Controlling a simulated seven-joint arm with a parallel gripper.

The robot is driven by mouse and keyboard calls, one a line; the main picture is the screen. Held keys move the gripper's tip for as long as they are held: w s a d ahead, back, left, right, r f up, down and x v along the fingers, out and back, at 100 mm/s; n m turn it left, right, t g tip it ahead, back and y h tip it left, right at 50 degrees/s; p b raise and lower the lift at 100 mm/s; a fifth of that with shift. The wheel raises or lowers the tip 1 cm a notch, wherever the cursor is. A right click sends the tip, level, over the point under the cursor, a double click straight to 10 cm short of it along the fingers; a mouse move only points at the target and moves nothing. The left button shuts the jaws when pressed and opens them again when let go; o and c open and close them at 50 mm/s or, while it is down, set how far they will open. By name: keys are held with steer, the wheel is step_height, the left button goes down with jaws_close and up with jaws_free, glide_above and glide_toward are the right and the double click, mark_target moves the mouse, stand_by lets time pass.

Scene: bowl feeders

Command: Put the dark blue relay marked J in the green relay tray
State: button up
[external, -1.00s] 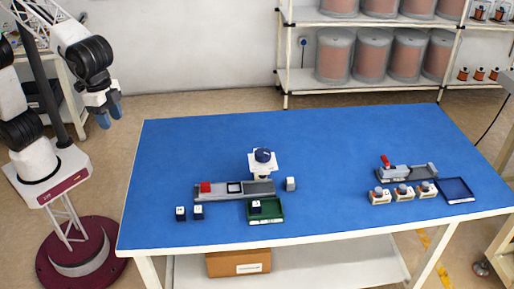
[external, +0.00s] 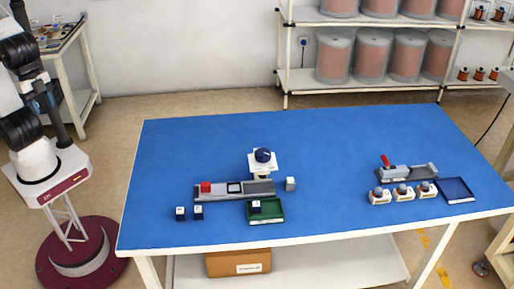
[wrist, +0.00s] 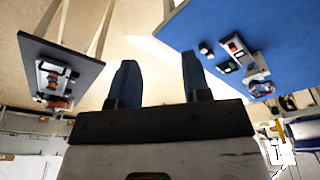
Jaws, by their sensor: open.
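Two dark blue relays with white tops, a left one (external: 180,213) and a right one (external: 198,212), stand side by side at the front left of the blue table. A similar relay (external: 256,206) is in the green tray (external: 268,217). The letters are too small to read, so I cannot tell which is J. My gripper (external: 42,97) is open and empty, left of the table and far from the relays. Its two blue fingers stand apart in the wrist view (wrist: 160,78), where the table shows at upper right.
A grey feeder track (external: 218,192) with a red block lies behind the relays, with a dark-blue-topped bowl feeder (external: 263,157) behind it. A grey block (external: 290,184) stands right of the track. Another track (external: 415,173), several grey-topped parts and a blue tray (external: 457,190) are at right.

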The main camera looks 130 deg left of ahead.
steer(key=s+d+f+m, duration=0.1)
steer(key=s+f, duration=0.3)
steer(key=s, duration=0.7)
steer(key=shift+s+d, duration=0.2)
steer(key=shift+d, duration=0.5)
steer(key=shift+f, duration=0.1)
